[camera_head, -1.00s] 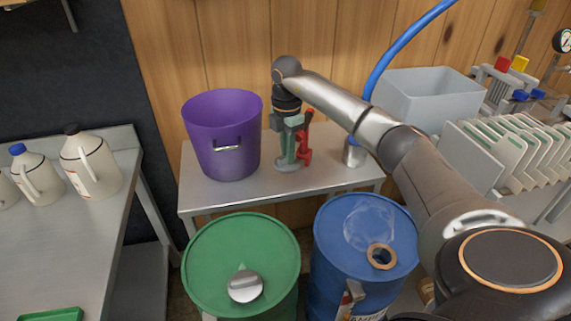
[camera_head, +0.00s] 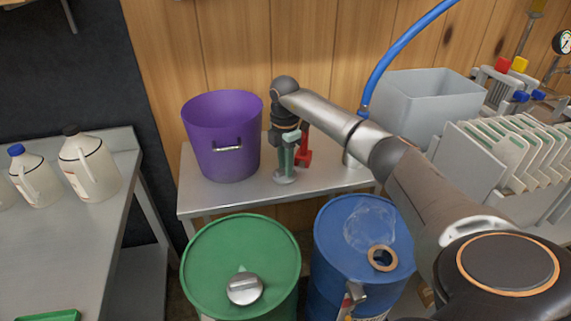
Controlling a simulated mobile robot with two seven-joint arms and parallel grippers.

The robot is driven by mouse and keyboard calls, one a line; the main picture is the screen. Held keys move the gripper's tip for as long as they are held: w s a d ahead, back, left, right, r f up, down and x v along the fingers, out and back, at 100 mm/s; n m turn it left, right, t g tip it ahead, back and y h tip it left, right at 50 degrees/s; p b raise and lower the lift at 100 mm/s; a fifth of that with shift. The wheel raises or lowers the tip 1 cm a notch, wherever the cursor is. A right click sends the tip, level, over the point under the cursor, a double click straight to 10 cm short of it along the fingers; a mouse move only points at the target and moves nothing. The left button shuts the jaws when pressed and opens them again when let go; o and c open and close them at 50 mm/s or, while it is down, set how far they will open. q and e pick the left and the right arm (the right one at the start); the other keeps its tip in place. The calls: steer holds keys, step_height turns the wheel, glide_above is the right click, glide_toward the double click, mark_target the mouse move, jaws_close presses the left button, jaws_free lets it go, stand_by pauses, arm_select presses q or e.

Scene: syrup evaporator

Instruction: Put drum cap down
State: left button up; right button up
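My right gripper (camera_head: 286,166) is at the metal side table, between the purple bucket and the metal cup, and points down. A small grey round drum cap (camera_head: 285,177) is at its fingertips, low over the tabletop. The gripper appears shut on the cap. I cannot tell whether the cap touches the table. The blue drum (camera_head: 332,235) stands in front of the table, with an orange-brown ring (camera_head: 382,258) on its lid. The green drum (camera_head: 215,250) stands to its left, with a silver cap (camera_head: 245,289) on top. My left gripper is not in view.
The side table (camera_head: 235,195) holds a purple bucket (camera_head: 222,140) at left. A red object (camera_head: 304,157) is just behind my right gripper, and a metal cup (camera_head: 352,157) stands partly behind my arm. White jugs (camera_head: 90,165) stand on the left bench.

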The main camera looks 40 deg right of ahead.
steer(key=shift+o, duration=1.4)
steer(key=shift+r, duration=0.25)
step_height(320, 180, up, 12)
steer(key=shift+a+f+p, duration=0.1)
steer(key=shift+p, duration=0.85)
